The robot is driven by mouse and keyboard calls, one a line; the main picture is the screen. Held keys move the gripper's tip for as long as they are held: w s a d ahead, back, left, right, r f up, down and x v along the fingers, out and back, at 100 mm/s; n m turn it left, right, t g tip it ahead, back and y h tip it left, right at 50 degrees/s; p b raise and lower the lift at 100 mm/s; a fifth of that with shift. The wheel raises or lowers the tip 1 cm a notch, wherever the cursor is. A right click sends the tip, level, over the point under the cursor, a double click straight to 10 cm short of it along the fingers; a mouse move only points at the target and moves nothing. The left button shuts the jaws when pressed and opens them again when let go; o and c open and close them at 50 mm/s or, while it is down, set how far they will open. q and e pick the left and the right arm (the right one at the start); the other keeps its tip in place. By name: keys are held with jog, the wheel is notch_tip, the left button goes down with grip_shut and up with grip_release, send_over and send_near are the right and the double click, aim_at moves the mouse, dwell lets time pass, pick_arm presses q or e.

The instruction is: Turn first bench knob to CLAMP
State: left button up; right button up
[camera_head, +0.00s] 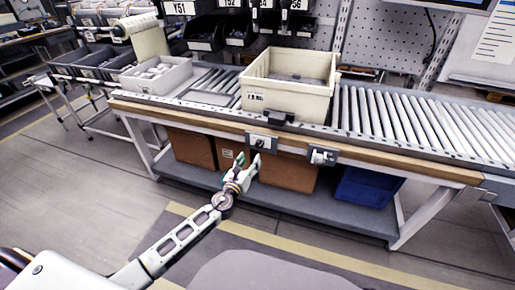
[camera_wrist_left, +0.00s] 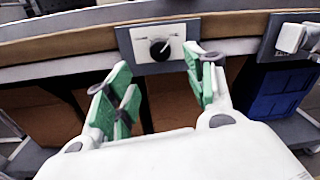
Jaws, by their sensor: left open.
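The first bench knob is a black dial (camera_wrist_left: 159,50) on a pale plate in a grey panel, at the bench's front edge. In the left wrist view it sits ahead of my left gripper (camera_wrist_left: 158,100), roughly centred between the fingertips. The knob's labels are too small to read. In the head view the knob panel (camera_head: 262,143) is on the wooden front rail. My left gripper (camera_head: 247,166) is open and empty, just below and in front of the panel, with green finger pads apart. It does not appear to touch the knob. My right gripper is not in view.
A second panel with a protruding fitting (camera_head: 322,156) is to the right on the rail. A beige tote (camera_head: 288,101) stands on the roller conveyor (camera_head: 420,120) above. Cardboard boxes (camera_head: 290,172) and a blue crate (camera_head: 368,187) sit on the lower shelf. The floor in front is clear.

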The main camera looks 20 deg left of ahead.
aim_at(258, 146)
pick_arm(q)
jog(key=shift+w+d, duration=0.2)
jog(key=shift+w, duration=1.95)
jog(key=shift+w+d+b, duration=0.1)
jog(key=shift+w+b, duration=0.2)
jog(key=shift+w, duration=0.7)
jog(key=shift+w+d, duration=0.1)
jog(key=shift+w, duration=1.35)
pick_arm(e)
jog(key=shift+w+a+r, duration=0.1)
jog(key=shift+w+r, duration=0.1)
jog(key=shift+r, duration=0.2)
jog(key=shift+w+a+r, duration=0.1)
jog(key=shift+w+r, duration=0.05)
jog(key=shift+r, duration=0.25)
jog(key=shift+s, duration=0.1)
pick_arm(q)
jog(key=c, duration=1)
jog(key=shift+c, duration=0.2)
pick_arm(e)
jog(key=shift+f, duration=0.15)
